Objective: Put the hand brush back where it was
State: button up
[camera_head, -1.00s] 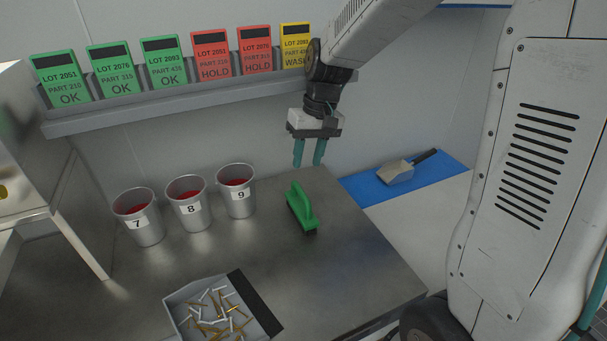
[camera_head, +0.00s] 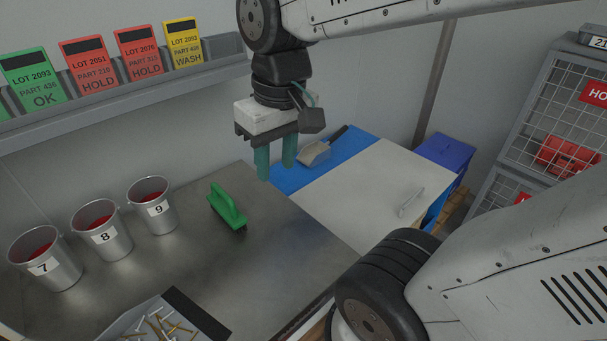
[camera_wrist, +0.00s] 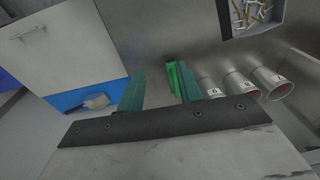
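The green hand brush (camera_head: 227,207) rests on the metal table (camera_head: 265,240), to the right of bucket 9. It also shows in the wrist view (camera_wrist: 182,80), beyond the fingers and partly hidden by one. My gripper (camera_head: 276,163) is above the table to the right of the brush, fingers pointing down. Its two teal fingers are apart with nothing between them. A blue mat (camera_head: 290,180) lies past the table's far right edge, with a metal scoop with a dark handle (camera_head: 315,153) on it.
Buckets 7 (camera_head: 45,262), 8 (camera_head: 102,232) and 9 (camera_head: 152,207) stand left of the brush. A tray of small pins (camera_head: 150,312) is at the front. A rack of lot cards (camera_head: 130,95) runs along the wall. A white cabinet top (camera_head: 365,195) lies to the right.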

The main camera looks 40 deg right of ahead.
jog(key=shift+h, duration=0.3)
jog(key=s, duration=0.5)
jog(key=shift+s+d+f, duration=0.3)
jog(key=shift+s, duration=0.1)
